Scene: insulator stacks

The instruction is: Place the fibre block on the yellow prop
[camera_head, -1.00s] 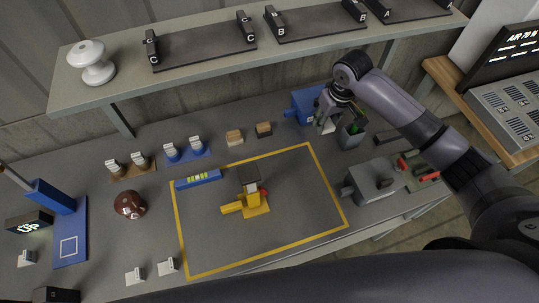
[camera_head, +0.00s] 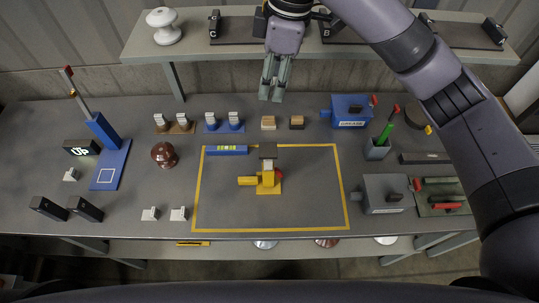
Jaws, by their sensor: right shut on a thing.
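Two small tan blocks, a left one (camera_head: 268,122) and a right one (camera_head: 297,122), sit on the table behind the outline; I cannot tell whether either is the fibre block. My right gripper (camera_head: 272,88) points down above the back of the table, near the shelf edge, apart from these blocks. Its fingers are close together; what they hold is too small to make out. My left gripper is not in view.
The shelf (camera_head: 190,49) overhangs behind. The outlined area's right half is clear.

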